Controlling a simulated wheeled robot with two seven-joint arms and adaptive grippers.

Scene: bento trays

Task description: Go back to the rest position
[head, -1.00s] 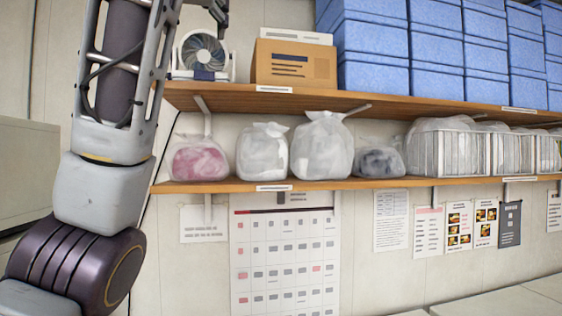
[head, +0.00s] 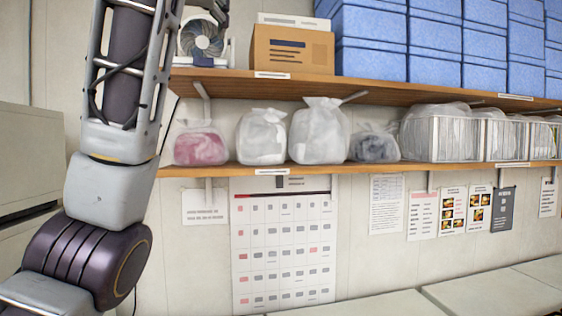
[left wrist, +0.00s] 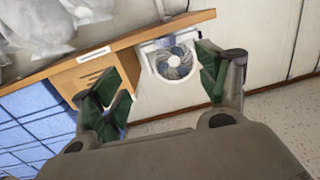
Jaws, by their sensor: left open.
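My left arm rises along the left side of the head view, and a dark part of my left gripper (head: 215,10) shows at the top edge, in front of the fan. In the left wrist view my left gripper (left wrist: 154,82) is open, with green-padded fingers spread apart and nothing between them. The white fan (left wrist: 172,58) shows beyond the gap between the fingers. My right gripper is not in view.
A wooden shelf (head: 330,88) holds the fan (head: 203,38), a cardboard box (head: 291,50) and blue boxes (head: 435,45). Below it, a second shelf (head: 300,172) holds bags (head: 318,130) and wire baskets (head: 455,138). A calendar (head: 283,245) hangs beneath.

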